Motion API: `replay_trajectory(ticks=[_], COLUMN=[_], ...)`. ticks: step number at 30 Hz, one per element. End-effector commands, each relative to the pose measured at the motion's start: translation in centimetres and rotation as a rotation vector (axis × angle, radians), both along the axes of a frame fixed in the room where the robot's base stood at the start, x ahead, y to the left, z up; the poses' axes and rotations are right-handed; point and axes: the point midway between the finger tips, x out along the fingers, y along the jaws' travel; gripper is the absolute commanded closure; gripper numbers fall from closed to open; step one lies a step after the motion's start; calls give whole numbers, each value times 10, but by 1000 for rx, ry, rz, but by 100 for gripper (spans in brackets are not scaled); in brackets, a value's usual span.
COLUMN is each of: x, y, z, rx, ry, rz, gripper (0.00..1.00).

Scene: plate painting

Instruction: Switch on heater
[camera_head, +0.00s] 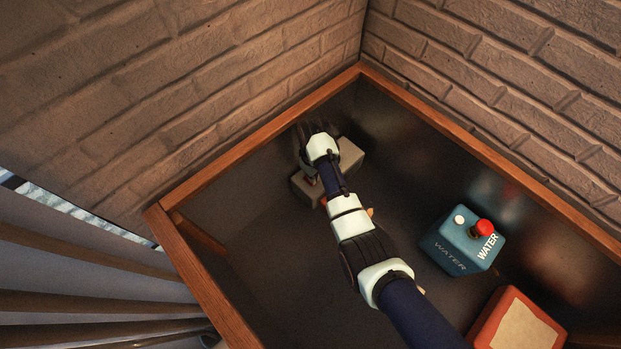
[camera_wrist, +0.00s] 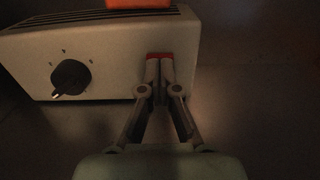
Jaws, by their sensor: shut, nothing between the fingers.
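The heater (camera_wrist: 108,59) is a pale box with dark slots along its top edge and a round black knob (camera_wrist: 71,77) on its front face. A red switch or strip (camera_wrist: 158,55) shows on the same face, right at my fingertips. My gripper (camera_wrist: 158,66) is shut and empty, its tips at or touching the red part; contact is hard to tell. In the head view the heater (camera_head: 352,158) stands near the far corner of the dark table, partly hidden by my arm. There my fingers are mostly hidden.
A blue box marked WATER (camera_head: 458,247) with a red button (camera_head: 484,228) stands on the right. A red-orange box (camera_head: 515,325) with a beige top is at the lower right. A wooden rim (camera_head: 255,137) borders the dark tabletop, with brick walls behind. An orange object (camera_wrist: 139,4) shows above the heater.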

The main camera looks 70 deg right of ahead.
Motion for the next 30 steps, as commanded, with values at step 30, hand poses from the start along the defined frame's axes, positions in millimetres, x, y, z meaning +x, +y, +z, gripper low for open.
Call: replay_trajectory(ticks=[30], x=[0], y=[0], z=[9], rx=[0], ry=[0], rz=[0], gripper=[100])
